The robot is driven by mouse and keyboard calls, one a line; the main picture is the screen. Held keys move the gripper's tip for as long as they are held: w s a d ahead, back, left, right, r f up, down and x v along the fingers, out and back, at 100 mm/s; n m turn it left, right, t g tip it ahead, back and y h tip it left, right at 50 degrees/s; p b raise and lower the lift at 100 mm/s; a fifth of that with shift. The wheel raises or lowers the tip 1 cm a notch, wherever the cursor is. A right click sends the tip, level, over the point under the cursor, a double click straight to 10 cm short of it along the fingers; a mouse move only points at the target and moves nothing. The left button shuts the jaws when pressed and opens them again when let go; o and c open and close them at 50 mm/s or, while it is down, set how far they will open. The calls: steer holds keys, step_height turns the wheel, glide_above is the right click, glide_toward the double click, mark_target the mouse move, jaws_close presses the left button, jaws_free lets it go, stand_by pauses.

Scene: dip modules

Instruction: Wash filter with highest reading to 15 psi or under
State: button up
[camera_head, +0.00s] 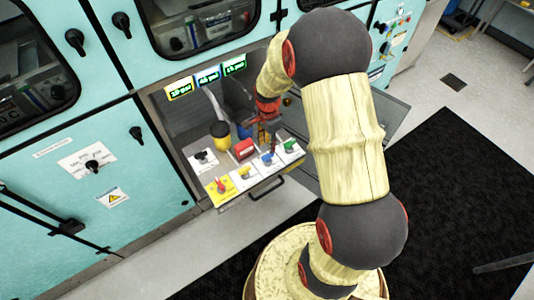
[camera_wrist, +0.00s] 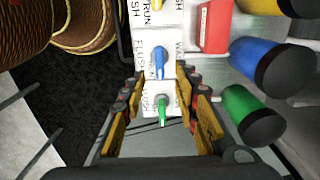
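Three small gauge displays, yellow-framed (camera_head: 180,89), blue-framed (camera_head: 208,77) and green-framed (camera_head: 234,65), show psi values too small to read surely. Below them, a pull-out panel carries a yellow knob (camera_head: 243,172), a blue knob (camera_head: 267,159) and a green knob (camera_head: 289,146) on white labels. My gripper (camera_head: 268,125) hangs over the panel. In the wrist view, my gripper (camera_wrist: 160,88) is open and empty. The green knob (camera_wrist: 163,110) appears between its fingers and the blue knob (camera_wrist: 158,62) near the fingertips; contact is not visible. Labels read FLUSH and RUN.
A red block (camera_head: 244,149) and a red knob (camera_head: 221,186) share the panel. Yellow, blue (camera_wrist: 272,68) and green (camera_wrist: 253,114) filter cylinders stand close beside the knobs. The panel has a front handle (camera_head: 267,190). A black mat (camera_head: 450,190) covers the floor at right.

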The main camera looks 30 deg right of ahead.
mark_target(268, 155)
step_height(268, 155, down, 7)
steer(key=shift+f+b, duration=0.1)
steer(key=shift+b, duration=0.9)
steer(key=shift+c, duration=0.6)
jaws_close()
